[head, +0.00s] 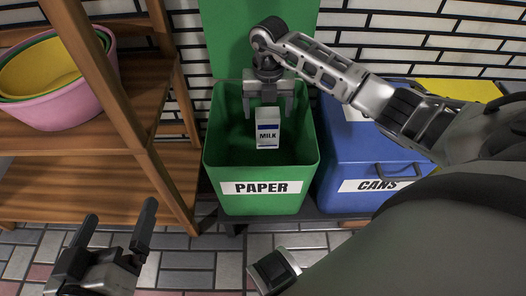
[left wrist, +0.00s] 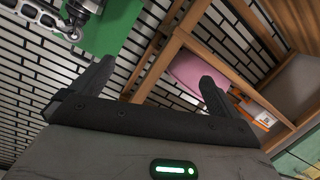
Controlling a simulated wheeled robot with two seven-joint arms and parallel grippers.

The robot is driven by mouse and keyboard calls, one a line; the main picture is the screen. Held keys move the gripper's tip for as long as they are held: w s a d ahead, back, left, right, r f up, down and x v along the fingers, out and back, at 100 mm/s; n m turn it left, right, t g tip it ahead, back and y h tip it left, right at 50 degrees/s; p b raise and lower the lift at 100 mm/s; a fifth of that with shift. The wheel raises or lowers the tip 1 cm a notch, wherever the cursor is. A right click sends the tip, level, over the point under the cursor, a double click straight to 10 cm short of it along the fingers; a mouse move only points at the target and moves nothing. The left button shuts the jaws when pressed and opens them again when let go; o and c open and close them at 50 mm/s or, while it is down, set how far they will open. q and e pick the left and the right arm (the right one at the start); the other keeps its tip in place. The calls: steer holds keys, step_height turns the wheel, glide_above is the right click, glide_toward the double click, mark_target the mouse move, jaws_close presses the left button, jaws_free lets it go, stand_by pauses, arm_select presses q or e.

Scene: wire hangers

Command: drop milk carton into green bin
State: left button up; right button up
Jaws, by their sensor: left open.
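The milk carton (head: 268,128) is a small white box with a blue band and the word MILK. In the head view it is upright at the opening of the green bin (head: 262,206), which is labelled PAPER. My right gripper (head: 268,104) is over the bin, pointing down. Its fingers stand apart, wider than the carton, with a gap on each side; the carton is just below and between the fingertips. Whether the carton touches anything in the bin is not clear. My left gripper (head: 119,212) is open and empty at the lower left; its fingers also show in the left wrist view (left wrist: 156,75).
A blue bin (head: 345,155) labelled CANS stands right of the green bin, with a yellow one (head: 460,90) beyond it. A wooden shelf (head: 95,185) at the left holds pink, green and yellow tubs (head: 65,108). Tiled floor (head: 185,262) is clear in front.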

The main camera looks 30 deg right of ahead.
step_height(320, 180, up, 5)
steer(key=shift+r+p, duration=0.1)
steer(key=shift+p, duration=0.95)
arm_select(q)
steer(key=f+g+y+p, duration=0.1)
steer(key=a+f+m+p, duration=0.1)
steer(key=p, duration=0.1)
steer(key=shift+a+f+g+y, duration=0.1)
steer(key=shift+a+g+y, duration=0.2)
steer(key=shift+g+y, duration=0.1)
arm_select(e)
step_height(320, 180, up, 11)
